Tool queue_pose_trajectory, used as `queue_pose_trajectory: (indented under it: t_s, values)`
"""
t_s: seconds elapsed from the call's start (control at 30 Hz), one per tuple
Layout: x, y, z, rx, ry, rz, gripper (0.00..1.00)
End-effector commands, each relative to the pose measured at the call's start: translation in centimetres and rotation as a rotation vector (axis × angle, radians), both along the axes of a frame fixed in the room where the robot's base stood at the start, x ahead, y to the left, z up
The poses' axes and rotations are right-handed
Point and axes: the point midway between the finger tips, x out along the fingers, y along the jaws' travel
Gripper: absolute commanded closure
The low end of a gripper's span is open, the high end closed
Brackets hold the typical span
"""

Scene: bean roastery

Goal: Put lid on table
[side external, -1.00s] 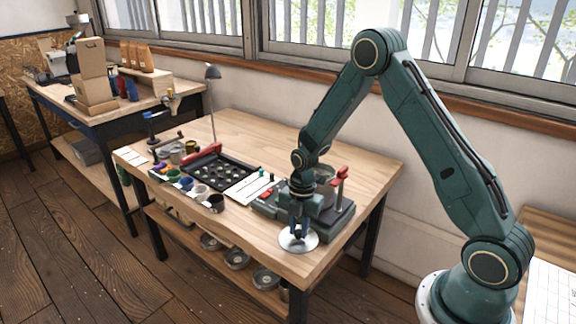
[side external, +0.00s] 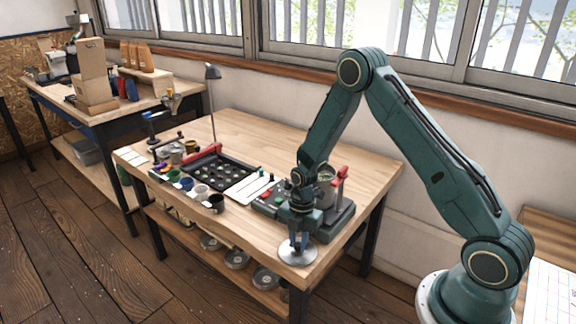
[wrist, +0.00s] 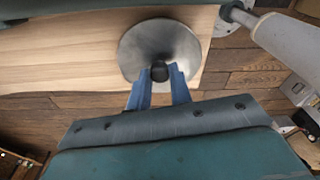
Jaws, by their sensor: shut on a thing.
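The lid (side external: 289,257) is a round silver disc with a black knob (wrist: 158,71). It lies flat over the front right part of the wooden table (side external: 345,238), close to the edge. I cannot tell whether it touches the tabletop or hangs just above it. The lid also shows in the wrist view (wrist: 150,41). My gripper (wrist: 160,75) has its blue fingers on either side of the knob, shut on it. My gripper also shows from the side (side external: 298,242), pointing down over the lid.
A grey-green machine (side external: 338,222) with a metal pot (side external: 325,190) and red lever (side external: 342,174) stands right behind my gripper. A white sheet (side external: 247,188), a black tray (side external: 232,168) and several cups stand left. The table's back right is clear.

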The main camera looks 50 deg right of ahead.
Motion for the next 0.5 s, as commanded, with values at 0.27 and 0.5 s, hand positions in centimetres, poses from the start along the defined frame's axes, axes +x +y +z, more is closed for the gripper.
queue_pose_trajectory:
  t_s: [0.27,0.5]
  values:
    - [0.01,0.0,-0.24,0.0,0.0,0.0,1.0]
    - [0.01,0.0,-0.26,0.0,0.0,0.0,0.57]
